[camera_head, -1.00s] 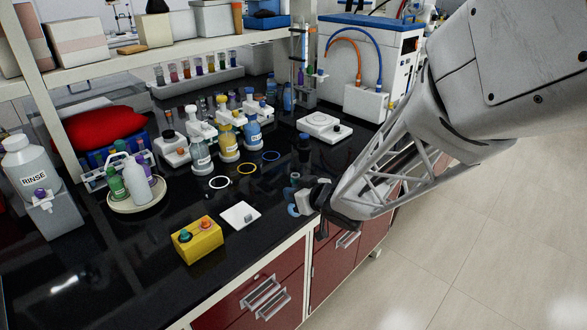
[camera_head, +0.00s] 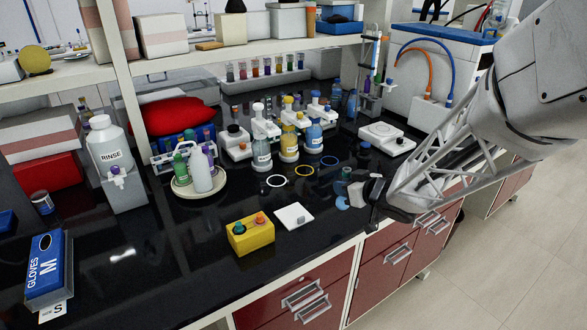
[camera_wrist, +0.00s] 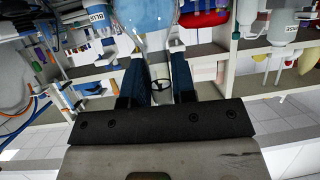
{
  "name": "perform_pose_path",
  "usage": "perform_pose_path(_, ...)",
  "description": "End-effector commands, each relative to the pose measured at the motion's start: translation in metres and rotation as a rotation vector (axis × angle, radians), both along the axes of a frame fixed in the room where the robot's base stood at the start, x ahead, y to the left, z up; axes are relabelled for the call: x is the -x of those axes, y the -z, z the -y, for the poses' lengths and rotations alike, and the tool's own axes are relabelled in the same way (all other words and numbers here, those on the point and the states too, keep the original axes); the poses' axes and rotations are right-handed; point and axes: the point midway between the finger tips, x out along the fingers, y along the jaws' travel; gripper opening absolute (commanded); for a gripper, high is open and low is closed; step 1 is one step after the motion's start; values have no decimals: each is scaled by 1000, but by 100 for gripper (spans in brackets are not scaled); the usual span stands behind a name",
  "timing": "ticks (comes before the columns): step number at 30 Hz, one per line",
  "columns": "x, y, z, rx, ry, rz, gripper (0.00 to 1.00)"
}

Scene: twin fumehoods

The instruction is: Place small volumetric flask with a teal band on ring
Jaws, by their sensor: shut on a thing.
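The small volumetric flask (camera_wrist: 148,14) is in my gripper (camera_wrist: 160,82). In the wrist view its clear, bluish bulb is at the top edge and its neck runs between the two dark blue finger pads. I cannot make out a teal band there. In the head view my gripper (camera_head: 360,192) is at the bench's front edge, and a small bluish part of the flask (camera_head: 342,203) shows beside it. Three rings lie flat on the black bench, left of and behind my gripper: white (camera_head: 277,181), yellow (camera_head: 304,170) and blue (camera_head: 329,161). All three look empty.
Bottles with white (camera_head: 261,153), yellow (camera_head: 288,143) and blue (camera_head: 313,135) caps stand behind the rings. A white tile (camera_head: 293,216) and a yellow box (camera_head: 250,234) lie left of my gripper. A hotplate-like device (camera_head: 386,138) stands behind it.

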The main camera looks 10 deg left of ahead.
Motion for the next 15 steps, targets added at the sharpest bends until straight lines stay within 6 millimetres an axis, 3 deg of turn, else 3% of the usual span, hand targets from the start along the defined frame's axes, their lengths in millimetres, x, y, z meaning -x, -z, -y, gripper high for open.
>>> perform_pose_path(15, -82, 2, -36, 1, -292, -2, 0)
